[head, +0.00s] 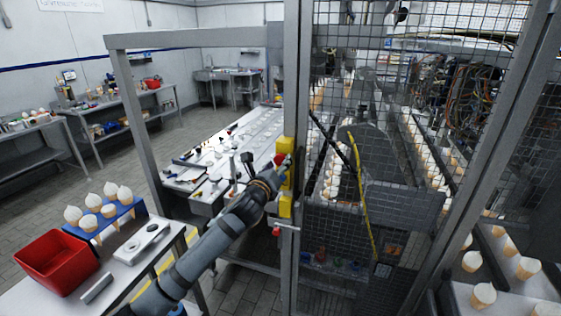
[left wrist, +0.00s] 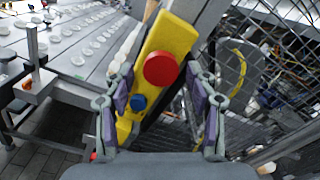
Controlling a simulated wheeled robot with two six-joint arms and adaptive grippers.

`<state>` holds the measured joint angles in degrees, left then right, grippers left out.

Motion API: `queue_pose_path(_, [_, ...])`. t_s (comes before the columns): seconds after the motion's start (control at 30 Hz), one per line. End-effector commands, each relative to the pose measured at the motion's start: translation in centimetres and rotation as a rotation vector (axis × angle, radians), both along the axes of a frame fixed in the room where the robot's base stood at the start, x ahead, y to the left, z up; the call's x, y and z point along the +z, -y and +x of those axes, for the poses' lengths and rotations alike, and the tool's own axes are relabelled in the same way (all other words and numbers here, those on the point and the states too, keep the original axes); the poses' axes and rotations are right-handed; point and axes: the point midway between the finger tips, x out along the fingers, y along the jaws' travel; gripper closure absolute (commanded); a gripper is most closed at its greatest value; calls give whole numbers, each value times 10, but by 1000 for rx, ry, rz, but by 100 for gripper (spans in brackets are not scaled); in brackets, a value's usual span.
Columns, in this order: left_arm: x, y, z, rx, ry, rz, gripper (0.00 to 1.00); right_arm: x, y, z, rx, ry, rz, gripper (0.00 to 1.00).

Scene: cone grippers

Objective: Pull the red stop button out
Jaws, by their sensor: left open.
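The red stop button (left wrist: 160,68) is a round red disc on the yellow control box (left wrist: 177,36), which is fixed to a grey post. A smaller blue button (left wrist: 138,102) sits below it on the same box. My left gripper (left wrist: 160,86) is open, its two fingers on either side of the box face, with the red button between and slightly beyond the tips. I cannot tell whether the fingers touch the button. In the head view the yellow box (head: 286,146) is on the post, and my left gripper (head: 279,168) partly hides the red button. My right gripper is not in view.
A wire mesh fence (head: 400,110) stands right of the post, with a yellow cable (head: 358,185) hanging on it. A long table (head: 245,140) lies left behind the post. A red bin (head: 57,262) and a blue cone rack (head: 105,219) stand at the front left.

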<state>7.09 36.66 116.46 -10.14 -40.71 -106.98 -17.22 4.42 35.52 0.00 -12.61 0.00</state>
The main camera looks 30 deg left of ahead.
Motion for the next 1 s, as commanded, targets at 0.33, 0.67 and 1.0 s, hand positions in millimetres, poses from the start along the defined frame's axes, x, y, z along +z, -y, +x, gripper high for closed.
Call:
queue_pose_path(0.33, [1,5,-22,-1,-1,6,43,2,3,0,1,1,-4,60])
queue_pose_path(0.67, [3,12,-52,0,-3,7,43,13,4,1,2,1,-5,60])
queue_pose_path(1.0, [1,16,-68,0,1,1,43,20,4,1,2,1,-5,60])
